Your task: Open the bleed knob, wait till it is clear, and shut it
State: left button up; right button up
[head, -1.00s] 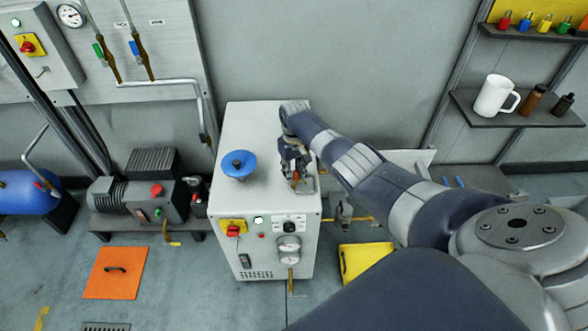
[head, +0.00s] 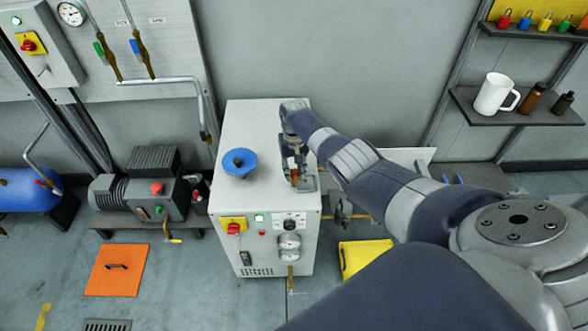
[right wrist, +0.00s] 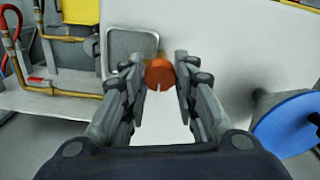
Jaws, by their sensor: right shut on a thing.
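The bleed knob (right wrist: 160,74) is a small orange-red round knob with a notch in its rim, on a brass stem. It sits on the white cabinet (head: 262,116), beside a small grey square tray (right wrist: 128,44). In the right wrist view it lies between the two fingertips of my right gripper (right wrist: 160,76), which is shut on it. In the head view my right gripper (head: 294,168) is over the front right part of the cabinet top and partly hides the knob (head: 295,177). My left gripper is not in view.
A blue funnel-like piece (head: 239,163) stands on the cabinet top, left of my gripper. The cabinet front carries a red switch (head: 233,228) and gauges (head: 289,242). A pump (head: 153,190) stands at left. A shelf with a white mug (head: 495,95) is at right.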

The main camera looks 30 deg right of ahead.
aim_at(294, 172)
jog(key=o, duration=1.1)
jog(key=shift+c, duration=0.2)
jog(key=shift+r, duration=0.1)
notch_tip(294, 172, up, 12)
